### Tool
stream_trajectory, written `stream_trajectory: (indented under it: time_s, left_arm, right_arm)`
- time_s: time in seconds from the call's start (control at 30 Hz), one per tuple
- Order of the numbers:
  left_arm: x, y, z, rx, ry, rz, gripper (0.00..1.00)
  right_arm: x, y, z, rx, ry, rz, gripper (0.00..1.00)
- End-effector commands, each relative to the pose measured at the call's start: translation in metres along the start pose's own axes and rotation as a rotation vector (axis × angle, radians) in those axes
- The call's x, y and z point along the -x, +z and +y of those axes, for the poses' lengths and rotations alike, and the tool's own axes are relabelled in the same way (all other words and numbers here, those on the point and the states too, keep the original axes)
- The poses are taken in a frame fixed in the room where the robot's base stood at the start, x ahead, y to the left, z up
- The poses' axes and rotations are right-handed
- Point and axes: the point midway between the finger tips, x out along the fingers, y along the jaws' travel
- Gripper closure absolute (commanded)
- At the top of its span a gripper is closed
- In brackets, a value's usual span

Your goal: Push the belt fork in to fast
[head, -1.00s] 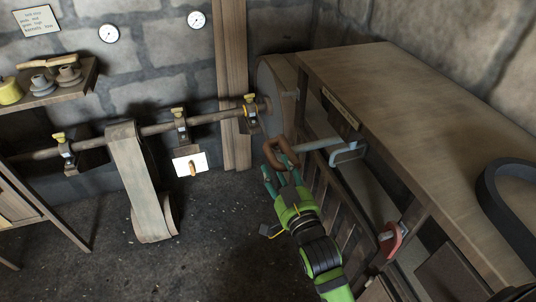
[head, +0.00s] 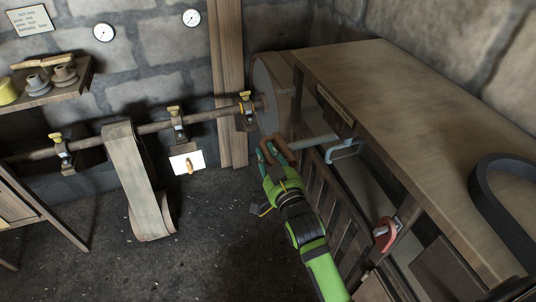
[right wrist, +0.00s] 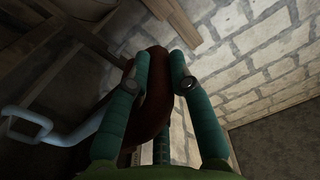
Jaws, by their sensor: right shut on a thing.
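The belt fork is a pale blue-grey bar (head: 315,142) with a bent loop (head: 346,149) at the front of the bench. A brown ring-shaped handle (head: 279,148) sits at the bar's left end. My right gripper (head: 269,160) is at this handle, its teal fingers shut on it and hiding part of it. In the right wrist view the dark red-brown handle (right wrist: 153,95) stands between the fingers, and the pale blue loop (right wrist: 28,125) is at the left. My left gripper is not in view.
The wooden bench (head: 400,100) fills the right side, with a dark belt (head: 483,200) on top. A red handle (head: 385,234) is on its front. A line shaft (head: 215,114) runs along the wall, with a wide flat belt (head: 135,185) hanging from it. The floor at left is clear.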

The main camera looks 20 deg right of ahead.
Motion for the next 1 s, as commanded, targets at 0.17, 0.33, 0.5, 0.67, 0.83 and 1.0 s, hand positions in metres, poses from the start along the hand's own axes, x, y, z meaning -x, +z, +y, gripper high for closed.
stream_trajectory:
  time_s: [0.17,0.33,0.5,0.67,0.83,1.0]
  left_arm:
    - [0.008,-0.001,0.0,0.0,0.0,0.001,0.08]
    - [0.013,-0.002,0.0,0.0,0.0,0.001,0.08]
    - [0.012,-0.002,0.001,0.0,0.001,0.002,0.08]
    - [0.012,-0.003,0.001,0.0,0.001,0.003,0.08]
    - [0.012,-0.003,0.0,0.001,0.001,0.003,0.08]
    - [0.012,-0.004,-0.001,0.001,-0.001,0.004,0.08]
  right_arm:
    - [0.0,-0.007,0.025,0.009,0.001,0.001,1.0]
    - [0.0,-0.011,0.047,0.005,0.002,0.002,1.0]
    - [-0.001,-0.011,0.05,0.0,0.002,0.003,1.0]
    - [-0.001,-0.011,0.049,-0.001,0.0,0.003,0.74]
    - [0.0,-0.011,0.048,0.0,0.0,0.003,0.54]
    - [0.0,-0.011,0.048,0.0,0.0,0.002,0.54]
